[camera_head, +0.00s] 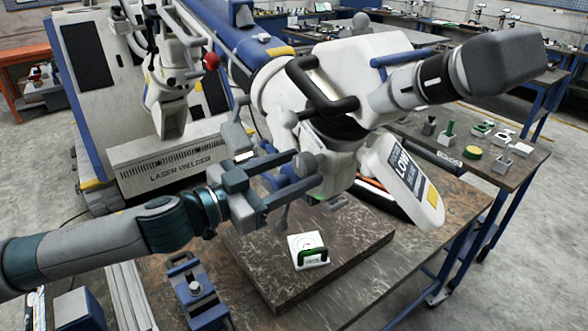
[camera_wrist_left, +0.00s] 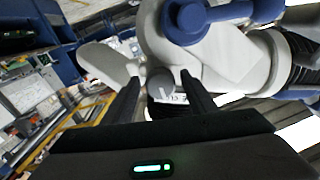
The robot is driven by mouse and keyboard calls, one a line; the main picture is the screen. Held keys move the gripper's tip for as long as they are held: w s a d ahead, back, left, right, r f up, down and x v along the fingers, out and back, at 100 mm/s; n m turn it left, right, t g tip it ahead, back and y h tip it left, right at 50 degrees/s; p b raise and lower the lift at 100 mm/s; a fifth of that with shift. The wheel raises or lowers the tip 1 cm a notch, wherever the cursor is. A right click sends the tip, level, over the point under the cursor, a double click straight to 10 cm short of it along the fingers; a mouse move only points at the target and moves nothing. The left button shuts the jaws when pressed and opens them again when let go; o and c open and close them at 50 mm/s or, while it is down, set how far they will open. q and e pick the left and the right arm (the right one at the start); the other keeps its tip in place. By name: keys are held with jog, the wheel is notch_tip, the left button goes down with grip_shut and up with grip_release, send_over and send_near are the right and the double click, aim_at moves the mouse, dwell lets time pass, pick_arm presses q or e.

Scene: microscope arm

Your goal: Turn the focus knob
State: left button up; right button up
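The large white microscope (camera_head: 345,70) stands over the workbench, with a black handle loop and a dark grey eyepiece part at the upper right. My right gripper is not seen.
A thick brown board (camera_head: 345,240) lies on the bench below, with a small white-and-green device (camera_head: 308,250) on it. A blue vise-like tool (camera_head: 195,295) stands at the front left. The laser welder (camera_head: 175,150) stands behind.

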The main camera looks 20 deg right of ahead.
pick_arm(q)
jog(key=c, duration=0.8)
jog(key=shift+m, duration=0.4)
jog(key=shift+m+p, duration=0.3)
jog(key=shift+m, duration=0.8)
jog(key=m, duration=0.2)
jog(key=shift+w+m, duration=0.1)
jog(key=shift+m, duration=0.9)
